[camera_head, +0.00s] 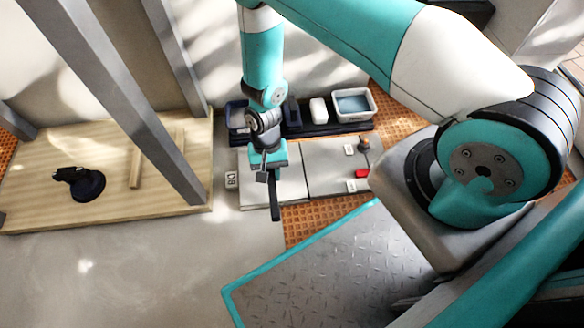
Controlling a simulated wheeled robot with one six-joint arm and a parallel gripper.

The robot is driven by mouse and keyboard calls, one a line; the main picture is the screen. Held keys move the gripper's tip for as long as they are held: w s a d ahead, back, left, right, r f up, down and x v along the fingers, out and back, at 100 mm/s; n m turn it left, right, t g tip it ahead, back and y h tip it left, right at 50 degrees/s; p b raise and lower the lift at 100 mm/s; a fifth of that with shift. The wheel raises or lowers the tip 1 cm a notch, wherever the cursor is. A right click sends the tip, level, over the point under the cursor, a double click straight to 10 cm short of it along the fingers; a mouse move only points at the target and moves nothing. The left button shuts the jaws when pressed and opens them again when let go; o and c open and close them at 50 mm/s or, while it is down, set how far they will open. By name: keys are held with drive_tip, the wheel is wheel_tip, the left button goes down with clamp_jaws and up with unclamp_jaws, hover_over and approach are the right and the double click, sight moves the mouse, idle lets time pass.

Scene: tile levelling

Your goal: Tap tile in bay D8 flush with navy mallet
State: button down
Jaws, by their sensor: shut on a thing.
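My gripper (270,176) points down over the left grey tile and is shut on a dark upright thing, which looks like the navy mallet (275,207). Its lower end hangs near the front edge of the tile; I cannot tell whether it touches. A label (231,181) at the left of this tile (292,184) seems to end in 8, but its letter is unclear. A second grey tile (325,177) lies to the right. Whether either tile stands proud is too small to tell.
A red piece (361,173), white labels (349,149) and a small knobbed thing (363,144) are on the right tile. Behind stands a dark tray with a white block (318,110) and a white tub (369,94). Grey posts (125,110) rise by a wooden board (40,185) at left.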

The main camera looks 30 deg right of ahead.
wheel_tip(320, 180, up, 14)
drive_tip(key=p, duration=1.2)
drive_tip(key=shift+p, duration=0.3)
drive_tip(key=shift+d, duration=0.1)
